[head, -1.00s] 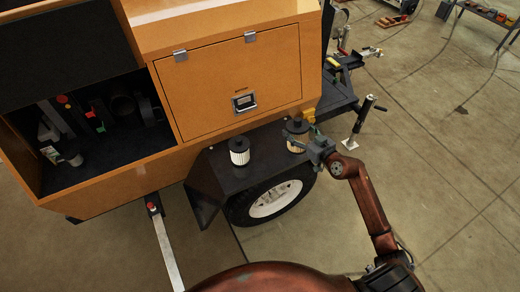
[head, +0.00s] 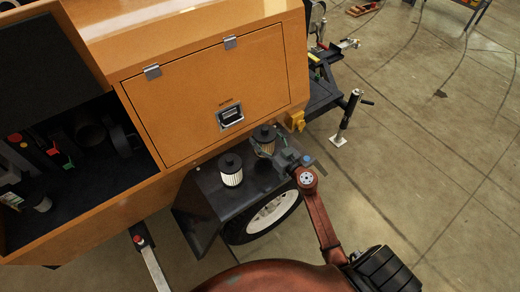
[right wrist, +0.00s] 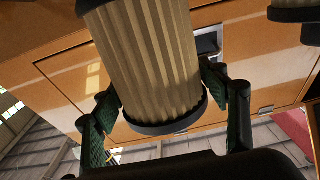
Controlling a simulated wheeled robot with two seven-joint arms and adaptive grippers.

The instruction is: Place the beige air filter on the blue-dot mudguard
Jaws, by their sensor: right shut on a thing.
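The beige air filter (head: 265,139), pleated with black end caps, is held in my right gripper (head: 280,150). In the right wrist view the same filter (right wrist: 150,62) fills the upper middle, between the green finger pads of the right gripper (right wrist: 166,112). The black mudguard (head: 208,192) sits over the white-rimmed wheel. The filter appears a little above its rear right part, with a dark shadow patch below; any contact is hard to tell. I cannot make out a blue dot on the mudguard surface. My left gripper is not in view.
A white filter with a black cap (head: 231,172) stands on the mudguard, left of the held one. The orange trailer wall with a latched door (head: 205,95) rises just behind. An open dark compartment (head: 85,180) is at left. A jack stand (head: 346,118) stands at right.

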